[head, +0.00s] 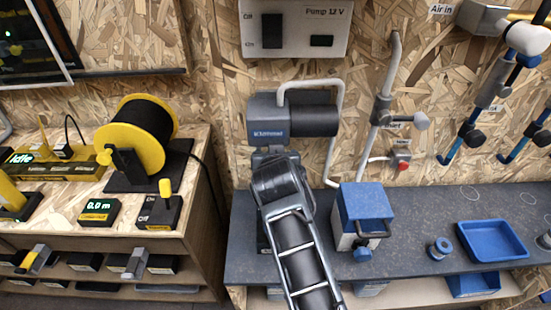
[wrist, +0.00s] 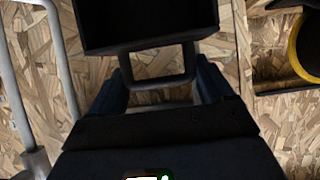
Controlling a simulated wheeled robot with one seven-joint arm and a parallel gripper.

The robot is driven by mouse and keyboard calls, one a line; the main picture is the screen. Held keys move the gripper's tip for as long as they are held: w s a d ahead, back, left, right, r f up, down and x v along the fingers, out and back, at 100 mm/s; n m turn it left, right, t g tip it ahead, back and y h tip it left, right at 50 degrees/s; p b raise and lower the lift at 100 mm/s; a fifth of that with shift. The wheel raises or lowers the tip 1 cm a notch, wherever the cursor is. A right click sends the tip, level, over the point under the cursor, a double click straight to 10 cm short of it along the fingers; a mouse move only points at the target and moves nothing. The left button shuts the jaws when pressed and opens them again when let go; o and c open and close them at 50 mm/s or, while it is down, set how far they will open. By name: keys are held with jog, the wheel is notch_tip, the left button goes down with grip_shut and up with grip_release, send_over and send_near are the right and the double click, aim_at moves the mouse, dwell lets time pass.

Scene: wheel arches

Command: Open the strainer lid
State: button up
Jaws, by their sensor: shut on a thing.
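In the wrist view, my gripper (wrist: 160,82) has its two dark fingers on either side of a grey U-shaped handle (wrist: 157,85). It is shut on this handle. The handle joins a dark, box-like part (wrist: 150,25), which looks like the strainer lid; most of it runs out of the picture's top. In the head view, my gripper is at the lower front of the blue-grey pump (head: 283,117). My own arm hides the fingers, the handle and the strainer there. I cannot tell how far the lid is raised.
A blue-topped box (head: 362,205) with a dark handle stands just right of my arm on the grey bench (head: 420,205). A pale pipe (head: 342,125) loops beside the pump. A blue tray (head: 490,240) lies farther right. A yellow cable reel (head: 128,140) stands on the left bench.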

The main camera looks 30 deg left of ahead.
jog(key=shift+w+r, duration=0.15)
jog(key=shift+r, duration=0.15)
jog(key=o, duration=1.4)
jog(key=shift+f, duration=0.2)
jog(key=v, duration=0.8)
